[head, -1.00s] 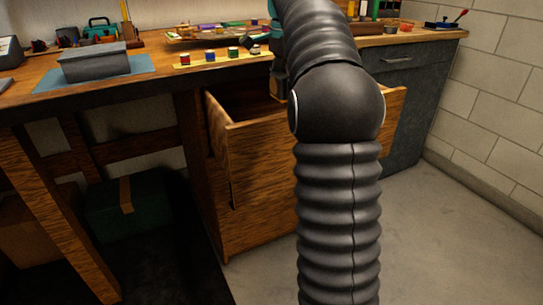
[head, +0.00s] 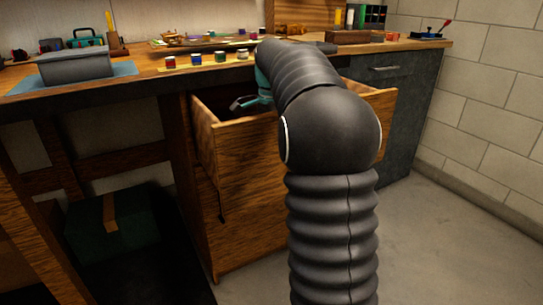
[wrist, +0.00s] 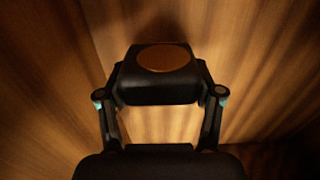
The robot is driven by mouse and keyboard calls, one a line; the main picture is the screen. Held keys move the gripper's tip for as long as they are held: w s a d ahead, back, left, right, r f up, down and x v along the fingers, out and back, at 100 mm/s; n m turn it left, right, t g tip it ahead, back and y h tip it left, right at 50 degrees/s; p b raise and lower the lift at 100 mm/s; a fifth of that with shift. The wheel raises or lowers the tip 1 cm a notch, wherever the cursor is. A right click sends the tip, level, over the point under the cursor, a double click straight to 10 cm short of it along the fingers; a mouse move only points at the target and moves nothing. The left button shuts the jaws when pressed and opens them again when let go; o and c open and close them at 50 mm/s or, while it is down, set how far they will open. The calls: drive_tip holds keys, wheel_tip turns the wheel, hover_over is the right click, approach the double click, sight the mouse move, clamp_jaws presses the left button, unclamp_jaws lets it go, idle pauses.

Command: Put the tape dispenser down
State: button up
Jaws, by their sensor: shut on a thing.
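The tape dispenser (wrist: 158,92) shows in the wrist view as a black block with an orange-brown round disc on top. My gripper (wrist: 159,80) is shut on it, one finger at each side. Brown wooden surfaces surround it in the wrist view. In the head view my gripper (head: 251,102) is at the opening of the pulled-out wooden drawer (head: 245,165), largely behind the drawer front and my arm. The dispenser is hidden in the head view. I cannot tell whether it touches the drawer bottom.
The workbench (head: 150,83) above holds a grey box (head: 75,66) on a blue mat, small paint jars (head: 208,58) and tools. A grey cabinet (head: 400,115) stands right of the drawer. A dark green box (head: 112,225) lies under the bench. Floor at right is clear.

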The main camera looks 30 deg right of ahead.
drive_tip(key=shift+f+b, duration=0.35)
drive_tip(key=shift+f, duration=1.35)
drive_tip(key=shift+f, duration=0.2)
drive_tip(key=o, duration=1)
wheel_tip(320, 180, up, 12)
drive_tip(key=p, duration=0.3)
drive_tip(key=shift+r, duration=0.2)
drive_tip(key=shift+r, duration=0.1)
